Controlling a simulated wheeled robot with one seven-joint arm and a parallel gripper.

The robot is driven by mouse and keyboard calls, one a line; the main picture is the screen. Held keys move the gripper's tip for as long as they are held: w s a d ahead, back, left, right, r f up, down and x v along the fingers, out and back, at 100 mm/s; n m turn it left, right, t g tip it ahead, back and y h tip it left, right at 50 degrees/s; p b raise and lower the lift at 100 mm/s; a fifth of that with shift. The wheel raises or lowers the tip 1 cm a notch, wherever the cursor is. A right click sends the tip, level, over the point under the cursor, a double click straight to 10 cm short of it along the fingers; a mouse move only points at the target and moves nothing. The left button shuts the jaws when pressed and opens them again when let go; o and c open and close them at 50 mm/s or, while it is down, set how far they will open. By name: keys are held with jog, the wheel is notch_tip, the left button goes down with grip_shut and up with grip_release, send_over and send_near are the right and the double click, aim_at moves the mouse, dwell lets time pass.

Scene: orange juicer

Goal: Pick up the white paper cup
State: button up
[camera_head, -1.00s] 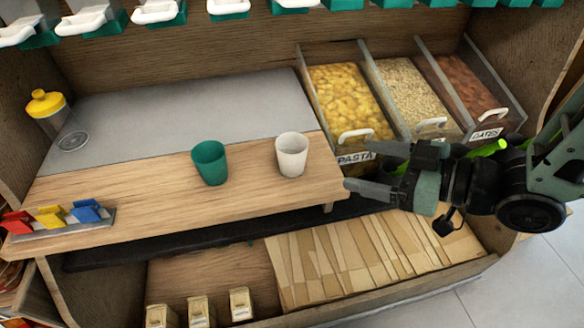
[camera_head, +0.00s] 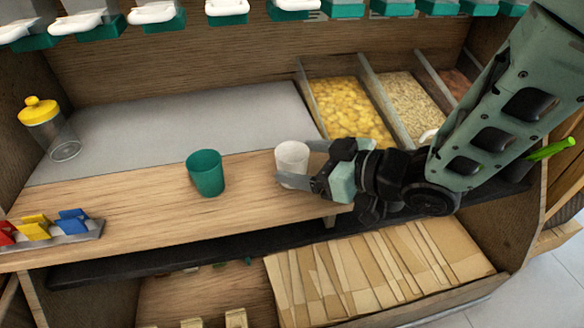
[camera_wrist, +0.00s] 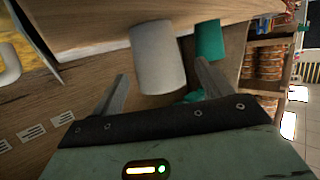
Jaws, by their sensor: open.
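The white paper cup (camera_head: 291,160) stands upright on the wooden shelf, right of a green cup (camera_head: 206,173). My gripper (camera_head: 308,164) is at the cup's right side, with its fingers reaching toward the cup and partly overlapping it in the head view. In the wrist view the white cup (camera_wrist: 158,58) lies ahead between the two open fingers of my gripper (camera_wrist: 160,88). The fingers are apart and not closed on it. The green cup (camera_wrist: 208,42) shows just beyond the right finger. Whether a finger touches the cup I cannot tell.
A yellow-lidded jar (camera_head: 50,128) stands at the far left, and coloured clips (camera_head: 45,229) sit at the front left. Food bins (camera_head: 350,110) are behind my arm. Paper bags (camera_head: 385,270) lie on the lower shelf. The grey board (camera_head: 180,125) behind the cups is clear.

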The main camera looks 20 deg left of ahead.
jog(key=shift+x, duration=1.45)
jog(key=c, duration=1)
jog(key=shift+c, duration=0.2)
jog(key=shift+r, duration=0.15)
